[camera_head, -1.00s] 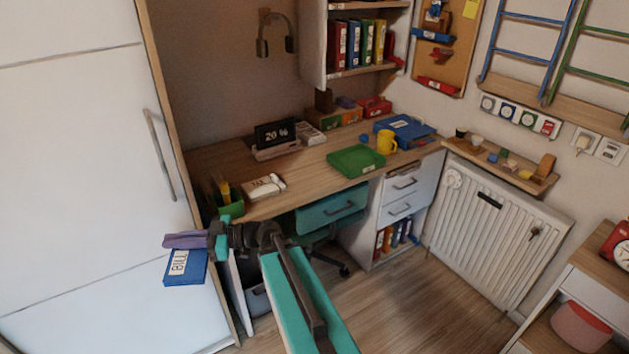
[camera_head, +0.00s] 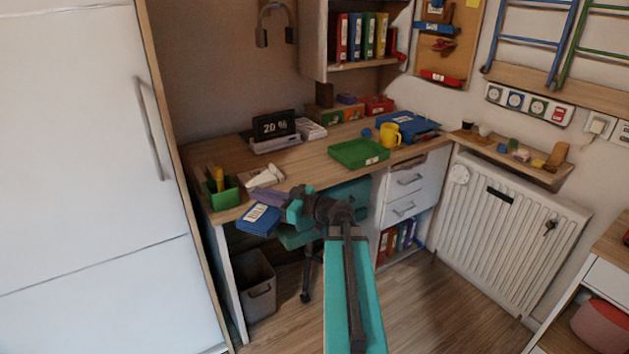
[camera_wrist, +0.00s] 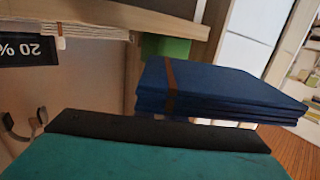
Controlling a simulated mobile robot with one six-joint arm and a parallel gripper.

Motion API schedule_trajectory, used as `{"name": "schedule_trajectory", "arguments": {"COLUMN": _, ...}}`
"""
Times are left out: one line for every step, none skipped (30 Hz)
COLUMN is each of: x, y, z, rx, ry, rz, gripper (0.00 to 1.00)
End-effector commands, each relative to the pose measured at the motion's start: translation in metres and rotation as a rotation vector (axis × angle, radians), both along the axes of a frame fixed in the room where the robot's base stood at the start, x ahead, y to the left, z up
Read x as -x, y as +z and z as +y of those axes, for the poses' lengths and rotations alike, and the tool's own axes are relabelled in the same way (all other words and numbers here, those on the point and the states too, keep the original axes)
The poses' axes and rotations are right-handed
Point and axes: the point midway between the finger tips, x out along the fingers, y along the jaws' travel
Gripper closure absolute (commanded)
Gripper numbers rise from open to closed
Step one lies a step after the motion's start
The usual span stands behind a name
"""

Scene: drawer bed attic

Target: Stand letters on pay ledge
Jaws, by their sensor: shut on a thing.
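A blue bundle of letters (camera_head: 259,219) with a white label reading "BILL" hangs in my gripper (camera_head: 275,202), in front of the desk's front edge at its left part. In the wrist view the bundle (camera_wrist: 215,92) shows as several flat blue layers with a brown band, lying beyond the dark edge of my gripper. My gripper is shut on the bundle. No ledge is marked "pay" legibly. A shelf ledge (camera_head: 509,160) with small items runs above the radiator.
The desk (camera_head: 225,155) carries a green tray (camera_head: 358,153), a yellow mug (camera_head: 390,135), a "20 %" display (camera_head: 273,125), a white item (camera_head: 264,176) and a green pen box (camera_head: 222,194). A grey bin (camera_head: 257,285) stands below. A tall white cabinet (camera_head: 90,180) is at left.

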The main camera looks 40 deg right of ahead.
Motion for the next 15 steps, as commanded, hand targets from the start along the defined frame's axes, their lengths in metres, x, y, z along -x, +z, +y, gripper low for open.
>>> {"name": "schedule_trajectory", "arguments": {"x": 0.006, "y": -0.009, "z": -0.018, "rx": 0.002, "ry": -0.034, "rz": -0.002, "gripper": 1.0}}
{"name": "schedule_trajectory", "arguments": {"x": 0.009, "y": -0.01, "z": -0.027, "rx": 0.002, "ry": -0.051, "rz": -0.002, "gripper": 1.0}}
{"name": "schedule_trajectory", "arguments": {"x": 0.013, "y": -0.011, "z": -0.04, "rx": 0.002, "ry": -0.076, "rz": -0.002, "gripper": 1.0}}
{"name": "schedule_trajectory", "arguments": {"x": 0.016, "y": -0.012, "z": -0.049, "rx": 0.002, "ry": -0.095, "rz": -0.002, "gripper": 1.0}}
{"name": "schedule_trajectory", "arguments": {"x": 0.02, "y": -0.013, "z": -0.058, "rx": 0.002, "ry": -0.113, "rz": -0.002, "gripper": 1.0}}
{"name": "schedule_trajectory", "arguments": {"x": 0.025, "y": -0.015, "z": -0.07, "rx": 0.003, "ry": -0.137, "rz": -0.002, "gripper": 1.0}}
{"name": "schedule_trajectory", "arguments": {"x": 0.029, "y": -0.016, "z": -0.079, "rx": 0.003, "ry": -0.154, "rz": -0.002, "gripper": 1.0}}
{"name": "schedule_trajectory", "arguments": {"x": 0.033, "y": -0.017, "z": -0.089, "rx": 0.002, "ry": -0.173, "rz": -0.003, "gripper": 1.0}}
{"name": "schedule_trajectory", "arguments": {"x": 0.039, "y": -0.018, "z": -0.1, "rx": 0.002, "ry": -0.198, "rz": -0.004, "gripper": 1.0}}
{"name": "schedule_trajectory", "arguments": {"x": 0.043, "y": -0.018, "z": -0.11, "rx": 0.002, "ry": -0.216, "rz": -0.005, "gripper": 1.0}}
{"name": "schedule_trajectory", "arguments": {"x": 0.048, "y": -0.019, "z": -0.118, "rx": 0.002, "ry": -0.234, "rz": -0.006, "gripper": 1.0}}
{"name": "schedule_trajectory", "arguments": {"x": 0.054, "y": -0.021, "z": -0.13, "rx": 0.001, "ry": -0.258, "rz": -0.007, "gripper": 1.0}}
{"name": "schedule_trajectory", "arguments": {"x": 0.059, "y": -0.021, "z": -0.138, "rx": 0.0, "ry": -0.277, "rz": -0.008, "gripper": 1.0}}
{"name": "schedule_trajectory", "arguments": {"x": 0.064, "y": -0.022, "z": -0.147, "rx": 0.001, "ry": -0.295, "rz": -0.009, "gripper": 1.0}}
{"name": "schedule_trajectory", "arguments": {"x": 0.071, "y": -0.023, "z": -0.159, "rx": 0.001, "ry": -0.32, "rz": -0.01, "gripper": 1.0}}
